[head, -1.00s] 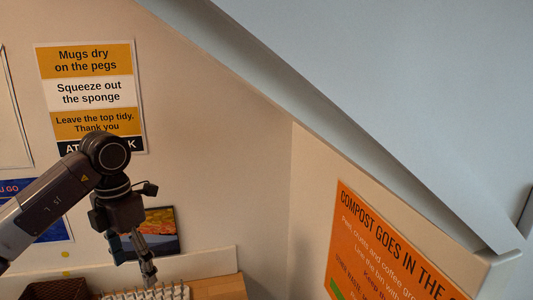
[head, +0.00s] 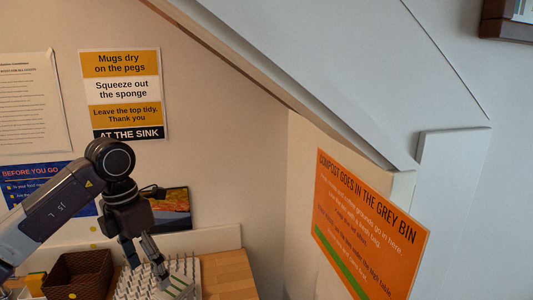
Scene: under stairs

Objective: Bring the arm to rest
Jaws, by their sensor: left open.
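My left gripper (head: 142,254) hangs from my left arm, which comes in from the left edge. Its fingers point down and stand apart, with nothing seen between them. It is in front of and above a white pegged rack (head: 187,269) on the wooden counter (head: 228,274). The rack's near part is partly hidden by the fingers and cut by the lower frame edge. My right gripper is not in view.
A brown woven basket (head: 80,273) stands left of the rack. A dark framed picture (head: 175,208) leans at the wall behind the gripper. The sloping stair underside (head: 330,70) hangs over the right side. An orange compost sign (head: 365,235) is on the right wall. The counter right of the rack looks bare.

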